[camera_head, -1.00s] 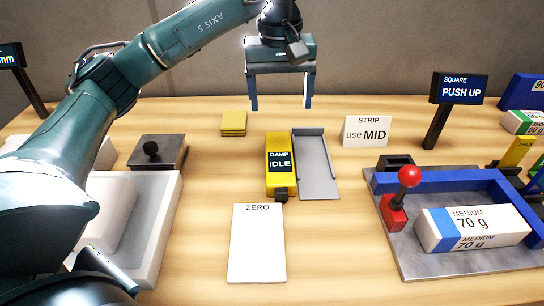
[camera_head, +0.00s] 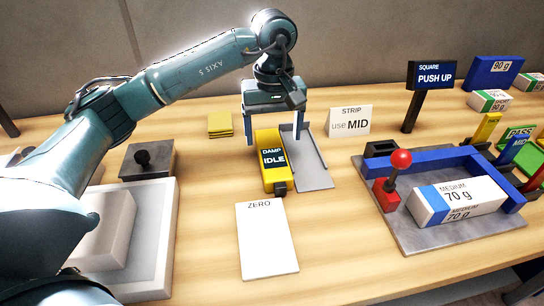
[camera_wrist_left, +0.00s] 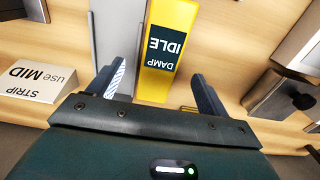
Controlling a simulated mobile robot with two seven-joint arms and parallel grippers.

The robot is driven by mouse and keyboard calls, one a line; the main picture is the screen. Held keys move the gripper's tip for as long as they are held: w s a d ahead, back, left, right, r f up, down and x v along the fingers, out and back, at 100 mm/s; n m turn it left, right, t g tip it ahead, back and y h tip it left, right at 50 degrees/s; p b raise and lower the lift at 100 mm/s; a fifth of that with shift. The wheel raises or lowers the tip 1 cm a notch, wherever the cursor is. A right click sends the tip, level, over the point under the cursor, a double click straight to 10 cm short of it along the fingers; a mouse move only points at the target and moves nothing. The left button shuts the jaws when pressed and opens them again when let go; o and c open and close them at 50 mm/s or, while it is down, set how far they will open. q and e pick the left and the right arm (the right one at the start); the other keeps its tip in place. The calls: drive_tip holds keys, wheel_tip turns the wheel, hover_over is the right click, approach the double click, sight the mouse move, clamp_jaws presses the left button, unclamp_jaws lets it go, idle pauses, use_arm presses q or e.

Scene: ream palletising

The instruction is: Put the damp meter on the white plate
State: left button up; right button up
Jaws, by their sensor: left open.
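The yellow damp meter (camera_head: 270,158) lies on the table, its dark screen reading "DAMP IDLE". It also shows in the left wrist view (camera_wrist_left: 168,45). The white plate (camera_head: 266,240), marked "ZERO", lies flat in front of it, apart from it. My left gripper (camera_head: 273,140) is open above the meter's far end, fingers pointing down. In the left wrist view its fingertips (camera_wrist_left: 155,80) stand one on each side of the meter's line. I cannot tell whether they touch it. My right gripper is not in view.
A grey tray (camera_head: 313,165) lies right beside the meter. Yellow pads (camera_head: 220,124) and a "STRIP use MID" card (camera_head: 349,121) stand behind. A metal fixture (camera_head: 440,237) with a red-knobbed lever (camera_head: 401,159) holds a ream at right. A dark block (camera_head: 148,160) with a knob is at left.

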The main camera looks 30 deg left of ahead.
sight(272, 152)
use_arm(q)
drive_tip(key=shift+w+a+f+p, duration=0.1)
drive_tip(key=shift+f+p, duration=0.1)
drive_tip(key=shift+f, duration=1.2)
drive_tip(key=shift+w+a+f+p, duration=0.1)
drive_tip(key=shift+f+p, duration=0.1)
drive_tip(key=shift+f, duration=1.15)
drive_tip(key=shift+c, duration=0.2)
drive_tip(key=shift+r, duration=0.1)
drive_tip(key=c, duration=1.2)
